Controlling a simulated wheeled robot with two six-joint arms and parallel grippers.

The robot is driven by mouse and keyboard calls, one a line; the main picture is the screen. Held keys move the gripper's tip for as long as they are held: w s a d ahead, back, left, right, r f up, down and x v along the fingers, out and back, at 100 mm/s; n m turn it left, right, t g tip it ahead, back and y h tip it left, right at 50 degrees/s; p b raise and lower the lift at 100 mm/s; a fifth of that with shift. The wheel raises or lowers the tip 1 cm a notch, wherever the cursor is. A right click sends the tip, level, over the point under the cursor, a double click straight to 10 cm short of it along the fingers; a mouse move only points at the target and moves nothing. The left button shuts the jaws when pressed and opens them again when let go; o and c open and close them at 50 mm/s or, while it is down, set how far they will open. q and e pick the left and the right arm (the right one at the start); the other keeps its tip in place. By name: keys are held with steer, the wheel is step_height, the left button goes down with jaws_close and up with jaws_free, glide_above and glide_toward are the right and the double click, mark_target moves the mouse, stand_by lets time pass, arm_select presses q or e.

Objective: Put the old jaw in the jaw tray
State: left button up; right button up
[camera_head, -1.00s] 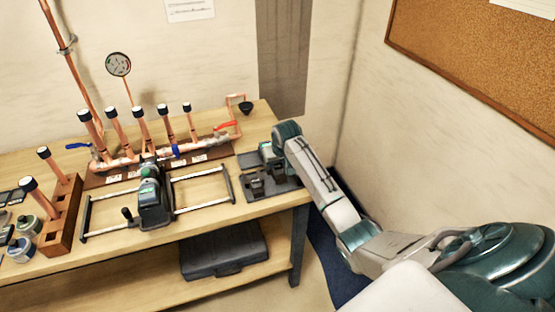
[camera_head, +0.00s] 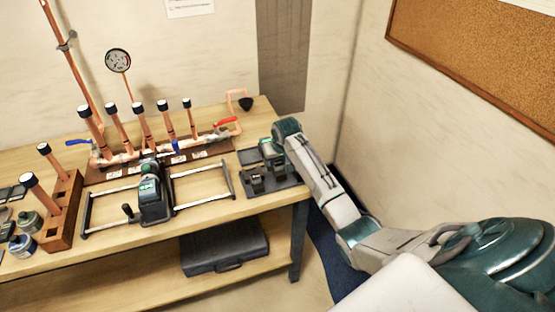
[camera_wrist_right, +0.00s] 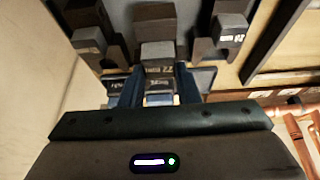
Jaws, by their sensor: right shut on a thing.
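The dark jaw tray (camera_head: 290,189) lies at the right end of the bench. My right gripper (camera_head: 268,158) is over its back part, with the arm coming in from the right. In the right wrist view my right gripper (camera_wrist_right: 158,92) is shut on a grey jaw (camera_wrist_right: 157,58) with "22" on its label, between the two blue fingers. Other jaws stand in the tray on either side, one at left (camera_wrist_right: 88,40) and a labelled one at right (camera_wrist_right: 231,32). Whether the held jaw touches the tray floor cannot be told. My left gripper is not in view.
A press tool (camera_head: 152,204) stands in a railed frame left of the tray. The copper manifold (camera_head: 150,155) with several capped pipes runs behind it. A wooden block (camera_head: 66,212) holds pipe pieces at left. The wall is close on the tray's right.

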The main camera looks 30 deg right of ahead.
steer(key=shift+f+b, duration=0.35)
steer(key=shift+f, duration=1.35)
stand_by(0.4)
steer(key=o, duration=1.5)
steer(key=shift+f, duration=0.1)
steer(key=shift+c, duration=0.2)
steer(key=shift+r+p, duration=0.4)
steer(key=shift+r, duration=3.7)
